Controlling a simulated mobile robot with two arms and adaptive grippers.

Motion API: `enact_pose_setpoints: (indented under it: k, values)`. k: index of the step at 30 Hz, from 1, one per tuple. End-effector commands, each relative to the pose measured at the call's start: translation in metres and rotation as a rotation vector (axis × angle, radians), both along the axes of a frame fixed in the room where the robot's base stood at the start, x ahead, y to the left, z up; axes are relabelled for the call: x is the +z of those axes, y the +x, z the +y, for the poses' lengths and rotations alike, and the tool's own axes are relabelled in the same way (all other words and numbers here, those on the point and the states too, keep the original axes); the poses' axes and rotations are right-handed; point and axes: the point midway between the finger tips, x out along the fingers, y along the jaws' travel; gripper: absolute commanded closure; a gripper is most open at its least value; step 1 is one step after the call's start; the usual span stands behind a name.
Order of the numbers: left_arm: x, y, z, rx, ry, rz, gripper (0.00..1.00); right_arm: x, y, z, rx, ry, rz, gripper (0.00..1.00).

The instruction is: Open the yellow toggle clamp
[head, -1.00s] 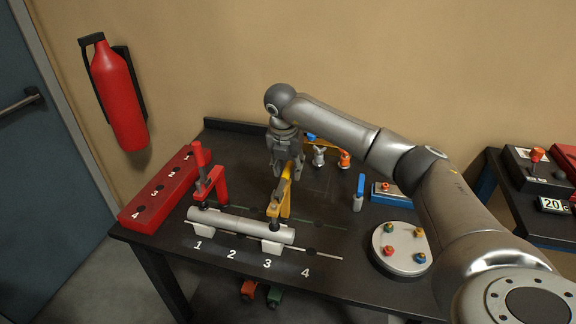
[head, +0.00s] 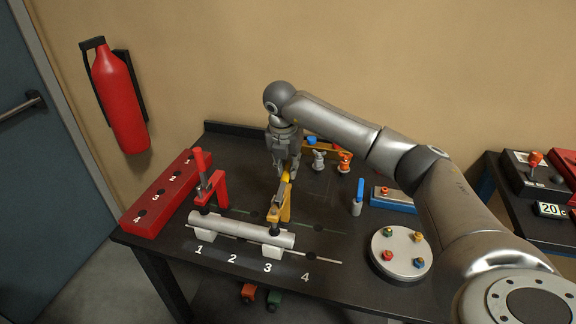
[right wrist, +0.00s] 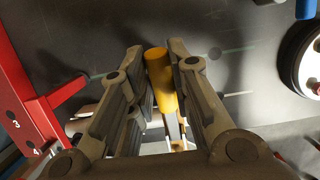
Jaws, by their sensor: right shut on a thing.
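The yellow toggle clamp (head: 281,211) stands at the grey pipe (head: 240,230) near mark 3, its dark tip over or on the pipe. My right gripper (head: 286,176) reaches down from above and behind, shut on the clamp's yellow handle. In the right wrist view the handle (right wrist: 161,80) lies between the two fingers. The fingers partly hide the handle in the head view. A red toggle clamp (head: 213,187) stands near mark 1, handle upright. My left gripper is not in view.
A red numbered block (head: 160,195) lies at the table's left. Small grey and orange fittings (head: 331,161), a blue-handled piece (head: 358,196) and a round plate with coloured knobs (head: 399,252) are to the right. A clear strip of table lies right of the yellow clamp.

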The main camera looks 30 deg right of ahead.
Motion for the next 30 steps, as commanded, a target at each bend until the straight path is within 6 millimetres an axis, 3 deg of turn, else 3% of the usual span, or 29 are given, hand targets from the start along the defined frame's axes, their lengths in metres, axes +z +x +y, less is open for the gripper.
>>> enact_pose_setpoints:
  k: [4,30]
  values:
    - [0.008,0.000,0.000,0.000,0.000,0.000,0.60,0.013,-0.002,0.005,0.003,0.004,-0.002,1.00]
    - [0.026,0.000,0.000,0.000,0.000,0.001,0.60,0.041,-0.016,0.022,0.006,0.007,0.000,1.00]
